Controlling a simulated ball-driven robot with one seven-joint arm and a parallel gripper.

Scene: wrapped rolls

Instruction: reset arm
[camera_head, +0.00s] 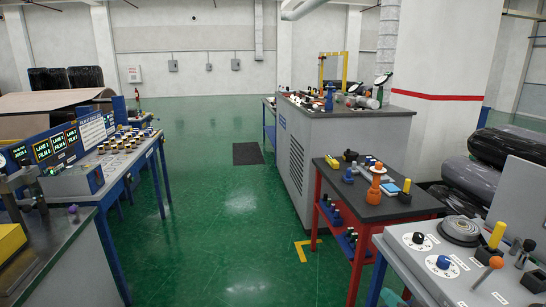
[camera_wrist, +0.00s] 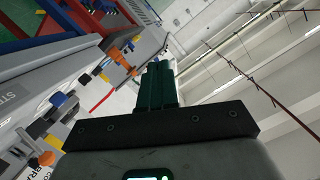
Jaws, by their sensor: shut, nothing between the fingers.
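My gripper (camera_wrist: 157,85) shows in the wrist view, its green fingers shut together with nothing between them. It points away from the wrist, with the room tilted behind it. A control panel (camera_wrist: 52,100) with knobs lies to its left in that view, apart from the fingers as far as I can tell.
A control console (camera_head: 455,262) stands at the front right, beside a red-framed table (camera_head: 390,208) with small parts. A grey cabinet (camera_head: 345,140) stands behind it. A blue-framed panel bench (camera_head: 125,165) is at left. The green floor (camera_head: 225,215) between is clear. Black wrapped rolls (camera_head: 480,170) lie at right.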

